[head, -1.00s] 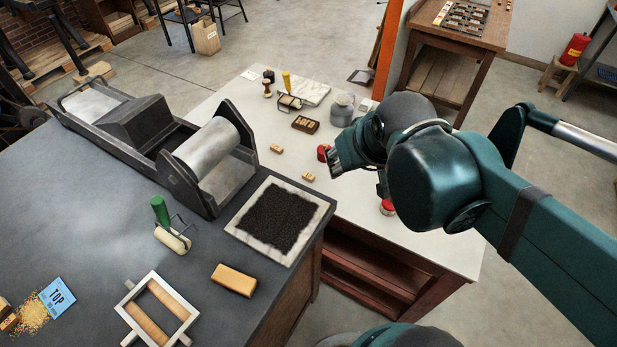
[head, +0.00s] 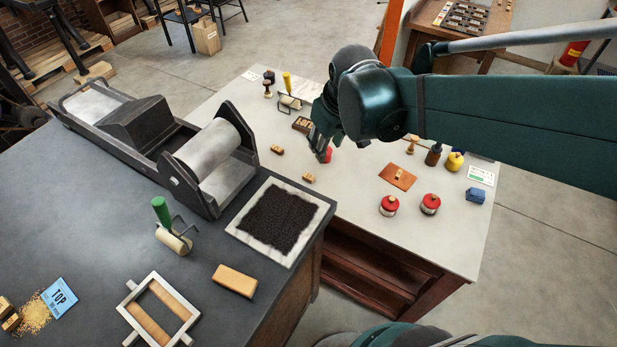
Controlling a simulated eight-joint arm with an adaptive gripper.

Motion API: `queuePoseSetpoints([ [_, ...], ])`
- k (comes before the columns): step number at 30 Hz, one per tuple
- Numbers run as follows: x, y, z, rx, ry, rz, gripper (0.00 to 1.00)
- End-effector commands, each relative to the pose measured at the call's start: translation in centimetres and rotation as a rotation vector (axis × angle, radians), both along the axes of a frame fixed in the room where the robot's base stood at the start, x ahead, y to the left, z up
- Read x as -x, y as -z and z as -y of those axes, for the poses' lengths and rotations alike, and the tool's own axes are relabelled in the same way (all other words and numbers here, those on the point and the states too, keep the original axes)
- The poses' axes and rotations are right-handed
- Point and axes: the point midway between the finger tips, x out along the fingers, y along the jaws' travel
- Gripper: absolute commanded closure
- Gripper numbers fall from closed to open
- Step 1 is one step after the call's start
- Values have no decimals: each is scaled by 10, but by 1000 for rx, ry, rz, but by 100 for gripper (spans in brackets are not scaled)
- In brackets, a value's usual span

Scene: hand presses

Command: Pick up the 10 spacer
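Two small wooden blocks lie apart on the white tabletop, one (head: 277,150) nearer the roller press and one (head: 308,178) closer to the table's front edge. A third small pale piece (head: 399,175) rests on a brown pad (head: 393,181). Any markings are too small to read, so I cannot tell which is the 10 spacer. My gripper (head: 317,152) points down above the white table, behind and right of the two blocks, touching neither as far as I see. Its fingers are small and dark, and their spacing is unclear.
A red-lidded container (head: 327,156) is partly hidden by my gripper. The roller press (head: 206,160) and inked slab (head: 279,221) border the left.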

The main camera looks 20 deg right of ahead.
Motion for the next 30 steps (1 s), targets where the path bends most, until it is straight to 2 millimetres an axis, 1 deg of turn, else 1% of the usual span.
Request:
queuePoseSetpoints([
  [1,-7,3,-1,4,-10,-10,68],
  [3,-14,8,-2,9,-28,-25,68],
  [14,-51,39,-7,36,-117,-104,68],
  [23,-78,72,-12,53,-193,-169,68],
  [30,-99,102,-16,65,-254,-220,68],
])
